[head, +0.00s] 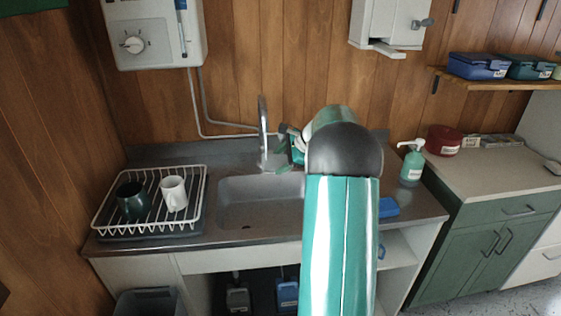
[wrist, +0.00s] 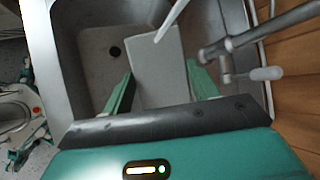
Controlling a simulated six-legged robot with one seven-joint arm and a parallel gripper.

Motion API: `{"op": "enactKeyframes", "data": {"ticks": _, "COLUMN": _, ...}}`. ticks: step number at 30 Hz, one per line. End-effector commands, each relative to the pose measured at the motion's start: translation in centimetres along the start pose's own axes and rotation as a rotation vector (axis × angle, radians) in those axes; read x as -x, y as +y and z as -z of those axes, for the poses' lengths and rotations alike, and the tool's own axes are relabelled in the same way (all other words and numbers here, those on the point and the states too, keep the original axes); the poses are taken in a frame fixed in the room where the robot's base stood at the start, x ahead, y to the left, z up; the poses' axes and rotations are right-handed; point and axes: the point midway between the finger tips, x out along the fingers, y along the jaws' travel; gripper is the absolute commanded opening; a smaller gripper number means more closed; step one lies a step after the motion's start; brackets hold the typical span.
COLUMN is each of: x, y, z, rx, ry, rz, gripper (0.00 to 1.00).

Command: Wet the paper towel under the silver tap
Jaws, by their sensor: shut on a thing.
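The silver tap (head: 263,130) stands upright at the back of the steel sink (head: 235,203). In the wrist view the tap (wrist: 225,52) is to the right of my fingers, with its lever pointing right. My gripper (wrist: 160,90) is shut on the paper towel (wrist: 158,72), a pale grey flat sheet between the two green fingers, held over the basin. A thin white streak (wrist: 172,20) runs from the top edge to the towel; it looks like water, but I cannot be sure. In the head view my gripper (head: 287,148) is beside the tap; the towel is hidden there.
A dish rack (head: 150,203) with a dark mug and a white mug stands left of the sink. A blue sponge-like item (head: 388,207) and a soap bottle (head: 411,162) are on the right. A towel dispenser (head: 390,25) and a water heater (head: 153,32) hang on the wall.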

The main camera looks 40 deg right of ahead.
Motion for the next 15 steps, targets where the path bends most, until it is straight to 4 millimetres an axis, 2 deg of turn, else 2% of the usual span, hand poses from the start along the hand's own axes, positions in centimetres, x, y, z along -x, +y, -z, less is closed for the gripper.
{"op": "enactKeyframes", "data": {"ticks": 5, "x": 0.3, "y": 0.3, "z": 0.1, "rx": -0.001, "ry": 0.0, "rz": 0.0, "gripper": 0.41}}
{"op": "enactKeyframes", "data": {"ticks": 15, "x": 1.8, "y": 2.3, "z": 0.5, "rx": 0.0, "ry": 0.001, "rz": 0.0, "gripper": 0.41}}
